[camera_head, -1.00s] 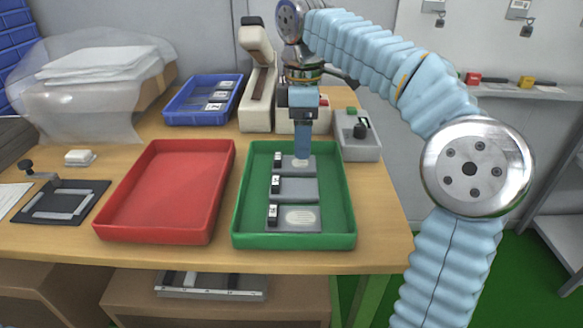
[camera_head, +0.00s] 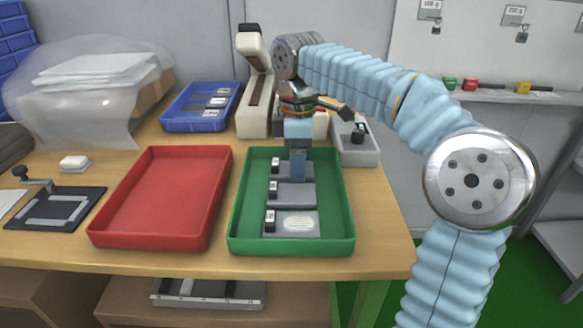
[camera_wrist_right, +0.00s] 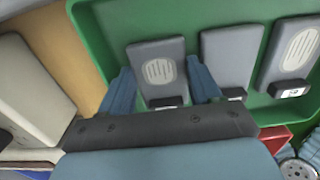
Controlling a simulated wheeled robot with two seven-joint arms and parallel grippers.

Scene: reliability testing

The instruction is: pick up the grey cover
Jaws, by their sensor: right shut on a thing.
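Three grey covers, each with a small black tagged block, lie in a row in the green tray (camera_head: 291,248). The near cover (camera_head: 305,223) has a pale oval grille, and the middle cover (camera_head: 297,196) is plain. My right gripper (camera_head: 298,178) is down at the far cover (camera_head: 307,170) and partly hides it. In the right wrist view, the gripper's blue fingers (camera_wrist_right: 160,68) stand on either side of this cover (camera_wrist_right: 158,50), which has a rounded grille, and are shut on it. I cannot tell any gap between it and the tray floor. My left gripper is out of view.
An empty red tray (camera_head: 165,195) stands left of the green one. Behind are a blue bin (camera_head: 200,108) with parts and a cream upright device (camera_head: 254,85). A grey box (camera_head: 356,150) stands close by on the right.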

